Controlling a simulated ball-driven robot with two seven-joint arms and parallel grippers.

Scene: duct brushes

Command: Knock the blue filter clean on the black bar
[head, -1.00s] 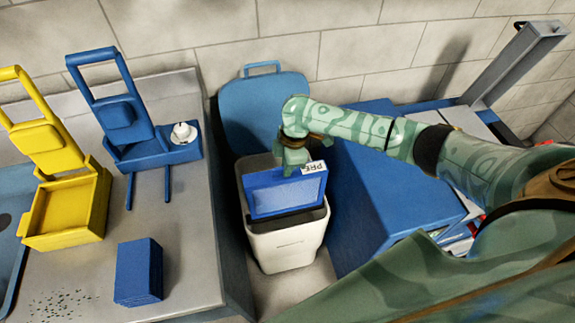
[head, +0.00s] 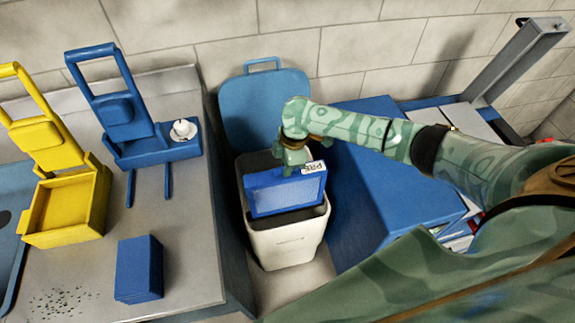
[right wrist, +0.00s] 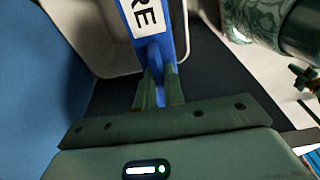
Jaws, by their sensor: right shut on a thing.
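The blue filter (head: 287,196) has a white label with dark letters along its top edge. It hangs roughly upright in the mouth of the pale bin (head: 285,246). My right gripper (head: 295,166) is shut on the filter's top edge. In the right wrist view the fingers (right wrist: 160,90) close on the filter's narrow blue edge (right wrist: 161,48), beside its label. I cannot pick out the black bar for sure; the bin's dark inside is partly hidden behind the filter. My left gripper is not in view.
The bin's blue lid (head: 264,112) stands open behind it. At left, a grey worktop (head: 190,255) holds a yellow box (head: 66,225), a blue handled tool (head: 125,120), a blue block (head: 139,268) and dark crumbs (head: 62,303). A blue box (head: 385,185) stands right of the bin.

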